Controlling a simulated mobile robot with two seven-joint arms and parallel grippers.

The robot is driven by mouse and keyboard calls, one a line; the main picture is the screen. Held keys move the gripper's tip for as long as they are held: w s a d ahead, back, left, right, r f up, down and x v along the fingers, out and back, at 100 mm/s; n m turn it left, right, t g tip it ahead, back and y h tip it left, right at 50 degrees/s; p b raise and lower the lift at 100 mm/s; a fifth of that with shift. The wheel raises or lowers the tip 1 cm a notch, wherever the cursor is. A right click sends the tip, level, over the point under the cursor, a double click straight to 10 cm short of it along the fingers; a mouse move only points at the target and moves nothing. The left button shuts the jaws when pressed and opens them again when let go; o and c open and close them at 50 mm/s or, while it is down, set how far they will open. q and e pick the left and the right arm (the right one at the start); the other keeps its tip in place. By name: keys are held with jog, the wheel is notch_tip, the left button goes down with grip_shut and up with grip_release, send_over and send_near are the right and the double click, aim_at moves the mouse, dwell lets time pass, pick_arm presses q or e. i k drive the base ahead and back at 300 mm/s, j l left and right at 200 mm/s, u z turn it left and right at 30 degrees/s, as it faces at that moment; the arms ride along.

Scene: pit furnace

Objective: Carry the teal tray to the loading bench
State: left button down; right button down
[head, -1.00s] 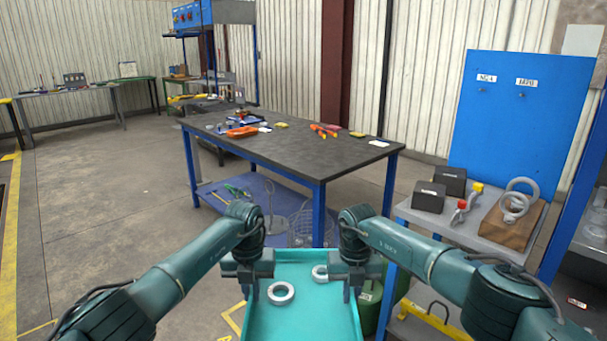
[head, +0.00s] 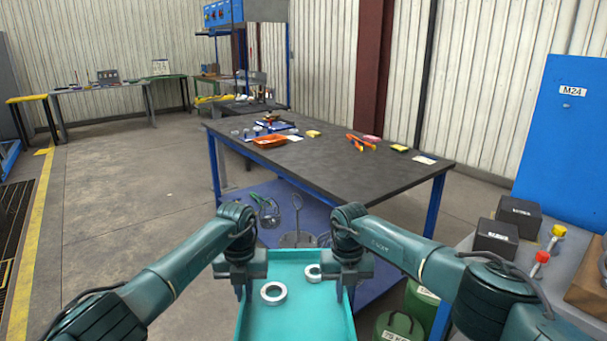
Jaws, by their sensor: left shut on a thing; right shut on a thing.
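The teal tray (head: 295,325) is held in front of me at the bottom of the head view. It carries a metal ring (head: 273,292) and a second ring (head: 314,273), partly hidden by my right gripper. My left gripper (head: 241,290) is shut on the tray's left side. My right gripper (head: 346,290) is shut on its right side. The fingertips are partly hidden. A dark-topped bench with blue legs (head: 330,165) stands just beyond the tray; I cannot tell whether it is the loading bench.
The bench holds an orange tray (head: 270,141), orange-handled tools (head: 360,142) and small yellow items; its near top is clear. A grey side table (head: 480,262) with black boxes (head: 495,238) stands right. Green canisters (head: 398,327) stand below right. Open floor (head: 130,210) lies left.

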aim_at(351, 166)
jog(key=i+u, duration=0.5)
jog(key=i, duration=0.15)
jog(key=i+u, duration=0.45)
jog(key=i, duration=0.2)
jog(key=i+z, duration=0.25)
jog(key=i, duration=0.45)
jog(key=i+z, duration=0.25)
jog(key=z, duration=0.15)
jog(key=i+z, duration=0.55)
jog(key=z, duration=0.2)
jog(key=i+z, duration=0.75)
jog(key=z, duration=0.15)
